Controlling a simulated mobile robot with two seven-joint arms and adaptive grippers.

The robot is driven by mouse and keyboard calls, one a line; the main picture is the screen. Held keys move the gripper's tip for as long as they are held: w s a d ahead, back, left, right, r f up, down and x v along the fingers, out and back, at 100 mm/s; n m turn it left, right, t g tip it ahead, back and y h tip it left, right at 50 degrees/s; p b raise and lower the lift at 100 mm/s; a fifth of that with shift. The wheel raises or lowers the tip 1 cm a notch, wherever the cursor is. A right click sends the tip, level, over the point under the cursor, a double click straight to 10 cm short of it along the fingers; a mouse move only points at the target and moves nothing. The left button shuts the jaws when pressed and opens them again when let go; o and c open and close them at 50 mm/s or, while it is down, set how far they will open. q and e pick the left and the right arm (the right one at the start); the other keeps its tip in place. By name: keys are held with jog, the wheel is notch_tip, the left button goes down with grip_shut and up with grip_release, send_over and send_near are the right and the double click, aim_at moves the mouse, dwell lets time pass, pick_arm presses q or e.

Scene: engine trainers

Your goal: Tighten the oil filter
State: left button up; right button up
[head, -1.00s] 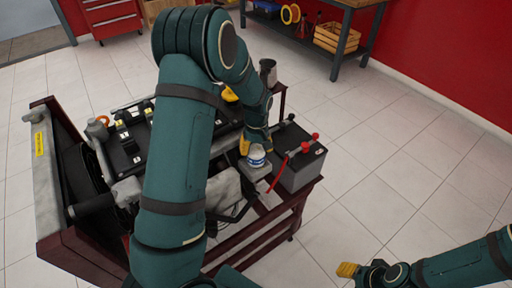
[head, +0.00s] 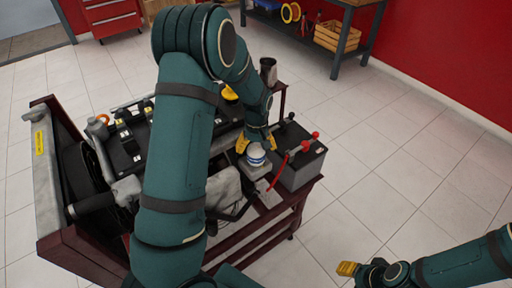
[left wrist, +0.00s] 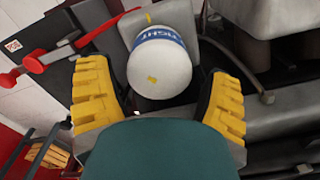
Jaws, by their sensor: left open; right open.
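The oil filter (head: 256,154) is a small white canister with a blue band, on a grey block at the near right part of the engine trainer (head: 125,150). In the left wrist view the filter (left wrist: 162,66) shows its rounded white end, with a yellow mark on it. My left gripper (head: 257,143) is open, with its yellow fingers on either side of the filter. A gap shows between the filter and the fingers in the left wrist view. My right gripper (head: 347,268) is empty and open, over the floor at the lower right.
A grey battery (head: 301,166) with red terminal clamps (head: 305,146) and a red cable stands just right of the filter. A dark cup (head: 268,70) is behind. A workbench (head: 345,30) with a wooden crate stands at the back right. The floor on the right is clear.

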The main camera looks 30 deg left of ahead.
aim_at(257, 147)
pick_arm(q)
notch_tip(257, 147, up, 12)
dwell(0.5)
jog(key=shift+w, duration=0.1)
